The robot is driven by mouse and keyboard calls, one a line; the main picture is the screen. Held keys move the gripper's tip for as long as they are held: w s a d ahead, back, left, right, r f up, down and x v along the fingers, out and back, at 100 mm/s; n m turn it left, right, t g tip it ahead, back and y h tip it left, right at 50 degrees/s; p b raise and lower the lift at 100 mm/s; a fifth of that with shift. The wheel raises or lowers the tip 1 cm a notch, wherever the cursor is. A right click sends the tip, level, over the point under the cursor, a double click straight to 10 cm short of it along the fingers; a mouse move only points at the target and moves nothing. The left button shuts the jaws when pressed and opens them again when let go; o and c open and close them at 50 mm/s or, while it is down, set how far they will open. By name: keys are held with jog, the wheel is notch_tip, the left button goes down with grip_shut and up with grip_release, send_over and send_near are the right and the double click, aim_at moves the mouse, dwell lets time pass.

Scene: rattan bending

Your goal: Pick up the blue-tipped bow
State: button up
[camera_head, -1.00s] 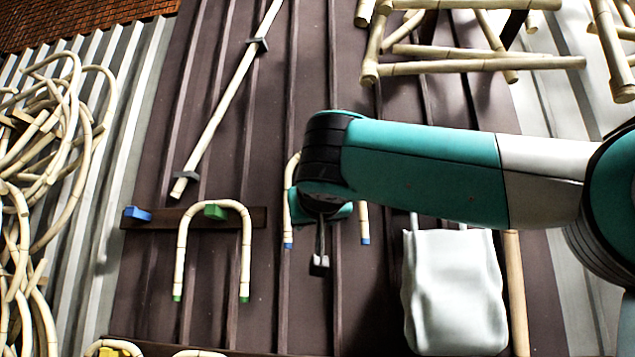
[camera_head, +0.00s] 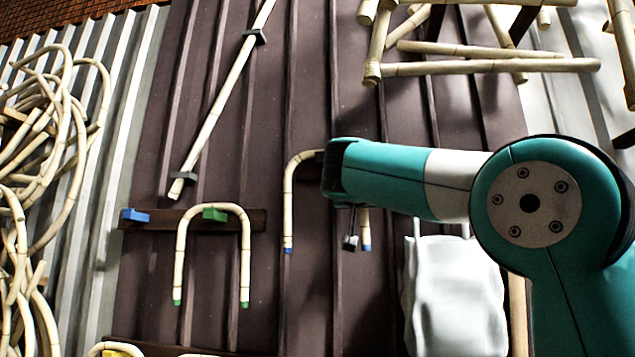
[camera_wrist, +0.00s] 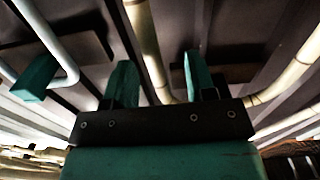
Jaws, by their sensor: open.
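The blue-tipped bow (camera_head: 288,205) is a pale rattan U, open end down, hanging against the dark ribbed panel right of the green-tipped bow. Both blue tips show; my arm hides the right part of its arch. My gripper (camera_head: 350,242) is in front of its right side in the head view, its fingers only partly visible. In the wrist view my two teal gripper fingers (camera_wrist: 160,80) stand apart. A pale rattan length (camera_wrist: 148,40) runs between them in the picture, and I cannot tell whether it is at fingertip depth. Its lower end passes behind the gripper body.
A green-tipped bow (camera_head: 180,250) hangs over a green block (camera_head: 214,214), with a blue block (camera_head: 135,215) to its left. A white sack (camera_head: 455,300) stands at the lower right. Rattan frames (camera_head: 490,67) are upper right, coiled rattan (camera_head: 60,120) at left.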

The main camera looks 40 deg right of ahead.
jog(key=p+x, duration=0.2)
jog(key=x, duration=0.1)
jog(key=p+x, duration=0.1)
jog(key=x, duration=0.1)
jog(key=shift+s+d, duration=0.1)
jog(key=shift+d, duration=0.35)
grip_shut()
